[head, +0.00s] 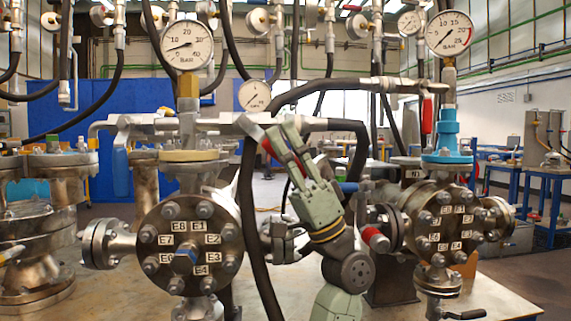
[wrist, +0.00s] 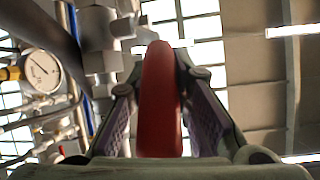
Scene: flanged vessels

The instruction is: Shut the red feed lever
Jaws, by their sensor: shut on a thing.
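The red lever (wrist: 160,100) stands upright between the two fingers of my gripper (wrist: 163,85) in the wrist view. My gripper is shut on it, with a finger on each side. In the head view my gripper (head: 277,138) reaches up and left to the pipework between the two vessels. Only a small bit of the red lever (head: 267,147) shows there between the fingers. The fingers hide most of it and its joint to the valve.
Black hoses (head: 246,200) hang close left of my gripper. Flanged vessels stand left (head: 190,235) and right (head: 440,228). Another red handle (head: 427,114) hangs at the right pipe, and a red-ended part (head: 375,239) sits beside my arm. Gauges (head: 187,45) stand above.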

